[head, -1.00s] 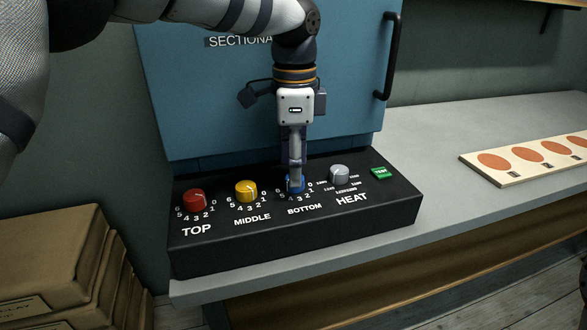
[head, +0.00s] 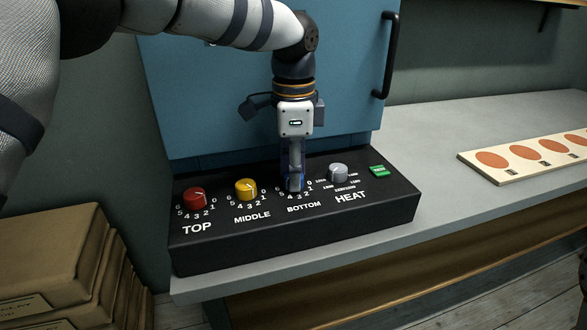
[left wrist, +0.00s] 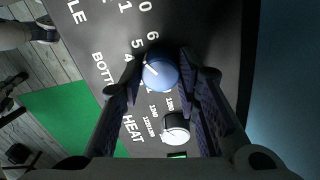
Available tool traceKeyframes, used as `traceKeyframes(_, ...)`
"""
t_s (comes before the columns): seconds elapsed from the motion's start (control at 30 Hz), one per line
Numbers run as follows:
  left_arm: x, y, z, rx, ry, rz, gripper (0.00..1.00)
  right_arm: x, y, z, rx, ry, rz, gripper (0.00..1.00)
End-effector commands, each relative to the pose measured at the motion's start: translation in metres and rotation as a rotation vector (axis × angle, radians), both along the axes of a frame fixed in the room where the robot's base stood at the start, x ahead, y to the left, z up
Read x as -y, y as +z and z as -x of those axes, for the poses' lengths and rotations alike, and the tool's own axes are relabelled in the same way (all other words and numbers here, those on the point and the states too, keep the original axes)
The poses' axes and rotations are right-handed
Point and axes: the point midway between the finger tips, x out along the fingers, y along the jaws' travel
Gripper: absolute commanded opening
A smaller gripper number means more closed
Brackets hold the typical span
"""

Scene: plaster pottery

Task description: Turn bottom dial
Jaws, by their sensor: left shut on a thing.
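The bottom dial is a blue knob (left wrist: 161,72) with a white pointer line, seen in the left wrist view between my fingers. In the head view the blue bottom dial (head: 294,184) is mostly hidden by my fingers, above the label BOTTOM. My left gripper (head: 293,182) points down at it from above. In the left wrist view my left gripper (left wrist: 160,80) has one finger on each side of the knob and is shut on it. The knob's pointer is toward the 4 side of the scale. My right gripper is not in view.
The black panel (head: 290,236) also carries a red TOP dial (head: 195,197), a yellow MIDDLE dial (head: 246,189), a grey HEAT dial (head: 338,173) and a green button (head: 379,171). The blue kiln (head: 215,100) stands behind. A board with orange discs (head: 505,172) lies at right.

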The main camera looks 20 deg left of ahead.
Motion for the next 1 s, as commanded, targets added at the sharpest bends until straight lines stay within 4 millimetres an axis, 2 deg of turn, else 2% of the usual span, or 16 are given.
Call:
traceKeyframes(0.27,0.000,0.003,0.000,0.004,0.175,-0.001,0.02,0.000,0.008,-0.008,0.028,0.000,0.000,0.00)
traceKeyframes(1.0,0.000,0.000,0.000,0.000,0.828,0.000,0.02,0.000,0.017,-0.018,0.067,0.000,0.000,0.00)
